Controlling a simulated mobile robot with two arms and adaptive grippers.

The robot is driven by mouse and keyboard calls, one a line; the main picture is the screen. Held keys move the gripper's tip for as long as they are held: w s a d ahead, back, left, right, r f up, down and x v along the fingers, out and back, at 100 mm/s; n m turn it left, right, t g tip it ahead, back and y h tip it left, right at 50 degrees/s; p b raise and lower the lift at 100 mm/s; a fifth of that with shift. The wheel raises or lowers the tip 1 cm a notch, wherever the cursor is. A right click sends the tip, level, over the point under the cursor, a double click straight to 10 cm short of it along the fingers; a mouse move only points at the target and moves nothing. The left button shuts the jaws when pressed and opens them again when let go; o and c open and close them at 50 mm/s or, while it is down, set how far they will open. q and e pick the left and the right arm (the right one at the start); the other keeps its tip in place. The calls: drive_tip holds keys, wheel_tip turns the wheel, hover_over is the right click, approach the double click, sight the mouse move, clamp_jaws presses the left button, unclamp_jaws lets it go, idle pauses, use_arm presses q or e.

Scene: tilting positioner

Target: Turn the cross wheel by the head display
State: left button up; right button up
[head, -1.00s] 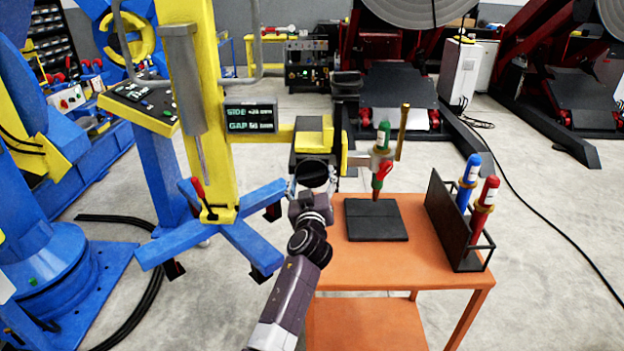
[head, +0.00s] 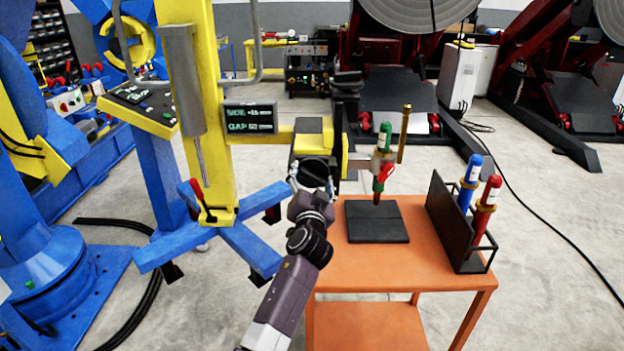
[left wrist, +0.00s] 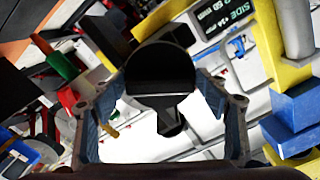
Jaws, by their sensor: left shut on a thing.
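The cross wheel (head: 314,172) is a dark round part on the near end of the yellow and black head, right of and below the display. My left gripper (head: 312,186) is shut on it and partly hides it. In the left wrist view the dark wheel (left wrist: 160,75) sits between the two fingers (left wrist: 160,115). My right gripper is not in view.
A green-topped torch (head: 383,140) hangs from the head over a black plate (head: 376,222) on an orange table (head: 375,270). A black rack (head: 450,225) holds a blue and a red torch. The blue column feet (head: 250,245) stand left of my arm.

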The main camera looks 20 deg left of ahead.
use_arm(q)
drive_tip(key=m, duration=0.5)
drive_tip(key=shift+a+r+m+p, duration=0.1)
drive_tip(key=shift+r+m+p, duration=0.1)
drive_tip(key=shift+m+p, duration=0.15)
drive_tip(key=m+p, duration=0.1)
drive_tip(key=m, duration=0.5)
drive_tip(key=shift+p, duration=0.35)
drive_tip(key=o, duration=0.8)
drive_tip(key=shift+c, duration=0.2)
drive_tip(key=shift+o, duration=0.5)
drive_tip(key=shift+w+f, duration=0.1)
drive_tip(key=shift+f, duration=0.05)
